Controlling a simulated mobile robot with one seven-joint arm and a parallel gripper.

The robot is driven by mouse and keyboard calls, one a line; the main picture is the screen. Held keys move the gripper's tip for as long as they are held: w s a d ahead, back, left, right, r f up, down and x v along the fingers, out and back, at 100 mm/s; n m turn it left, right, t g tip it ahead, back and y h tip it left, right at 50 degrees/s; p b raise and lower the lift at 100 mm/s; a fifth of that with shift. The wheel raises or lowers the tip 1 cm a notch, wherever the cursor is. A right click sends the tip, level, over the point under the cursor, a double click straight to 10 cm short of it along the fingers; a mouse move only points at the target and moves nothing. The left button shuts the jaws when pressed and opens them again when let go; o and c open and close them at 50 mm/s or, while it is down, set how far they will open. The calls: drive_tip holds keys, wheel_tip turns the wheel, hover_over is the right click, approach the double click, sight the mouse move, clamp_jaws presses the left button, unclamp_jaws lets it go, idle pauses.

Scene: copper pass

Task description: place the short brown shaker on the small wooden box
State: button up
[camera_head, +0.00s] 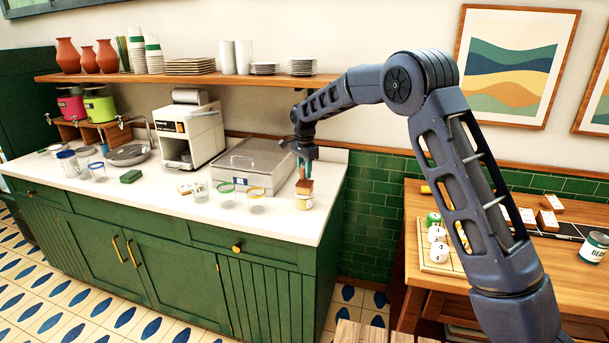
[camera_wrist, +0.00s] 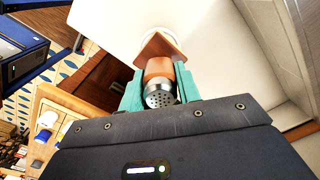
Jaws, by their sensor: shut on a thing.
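My gripper (camera_head: 305,167) is over the right end of the white counter, its teal fingers pointing down. In the wrist view its fingers (camera_wrist: 157,90) are shut on the short brown shaker (camera_wrist: 159,70), whose perforated metal top faces the camera. The small wooden box (camera_head: 304,187) is right below the fingers, on top of a pale jar (camera_head: 303,203). In the wrist view the box (camera_wrist: 158,46) shows as a brown corner just beyond the shaker's base. Whether the shaker touches the box I cannot tell. The shaker is mostly hidden between the fingers in the head view.
Glasses with coloured rims (camera_head: 256,192) stand left of the jar. A large metal lidded appliance (camera_head: 252,165) is behind them. A wooden shelf (camera_head: 200,78) with dishes runs above. The counter's right edge is close to the jar.

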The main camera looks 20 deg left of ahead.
drive_tip(key=shift+f, duration=0.9)
drive_tip(key=shift+f, duration=0.1)
drive_tip(key=o, duration=1)
wheel_tip(320, 180, up, 12)
drive_tip(key=shift+r, duration=0.15)
